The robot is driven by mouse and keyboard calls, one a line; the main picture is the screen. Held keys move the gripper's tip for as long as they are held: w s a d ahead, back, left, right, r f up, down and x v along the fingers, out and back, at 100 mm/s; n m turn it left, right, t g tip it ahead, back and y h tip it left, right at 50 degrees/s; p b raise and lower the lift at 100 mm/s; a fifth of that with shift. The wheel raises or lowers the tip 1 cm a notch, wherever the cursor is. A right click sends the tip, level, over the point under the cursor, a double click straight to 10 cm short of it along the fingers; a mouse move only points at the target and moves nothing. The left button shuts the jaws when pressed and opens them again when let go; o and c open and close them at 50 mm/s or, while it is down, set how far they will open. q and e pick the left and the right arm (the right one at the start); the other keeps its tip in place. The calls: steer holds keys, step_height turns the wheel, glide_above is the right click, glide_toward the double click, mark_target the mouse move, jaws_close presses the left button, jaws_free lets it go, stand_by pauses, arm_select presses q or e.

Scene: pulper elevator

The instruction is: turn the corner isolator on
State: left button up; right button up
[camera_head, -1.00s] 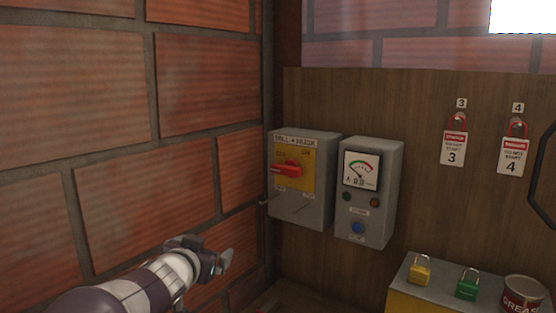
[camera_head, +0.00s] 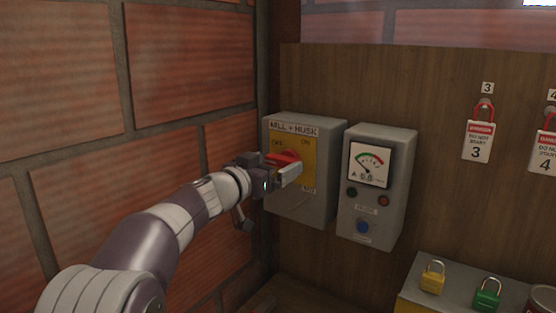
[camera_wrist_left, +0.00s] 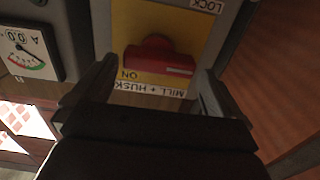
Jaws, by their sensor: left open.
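The corner isolator is a grey box (camera_head: 335,150) labelled MILL + HUSK, mounted in the corner, with a yellow plate (camera_head: 308,172) and a red handle (camera_head: 283,158). The plate reads OFF at upper left and ON at upper right. In the left wrist view the red handle (camera_wrist_left: 158,62) lies across the yellow plate (camera_wrist_left: 128,25), between and beyond the fingers. My left gripper (camera_head: 286,172) is at the front of the isolator, open around or just short of the handle; contact cannot be told. It also shows in the left wrist view (camera_wrist_left: 152,95). My right gripper is not in view.
A grey meter box (camera_head: 378,215) with a dial and a blue button stands right of the isolator. A brick wall (camera_head: 185,70) is close on the left. A yellow padlock (camera_head: 432,278) and a green padlock (camera_head: 487,294) sit on a box at lower right. Tags hang on the board.

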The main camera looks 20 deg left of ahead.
arm_select(q)
steer(key=shift+w+d+r, duration=0.15)
steer(key=shift+w+d, duration=0.2)
steer(key=shift+w, duration=0.6)
steer(key=shift+s, duration=0.1)
steer(key=c, duration=0.8)
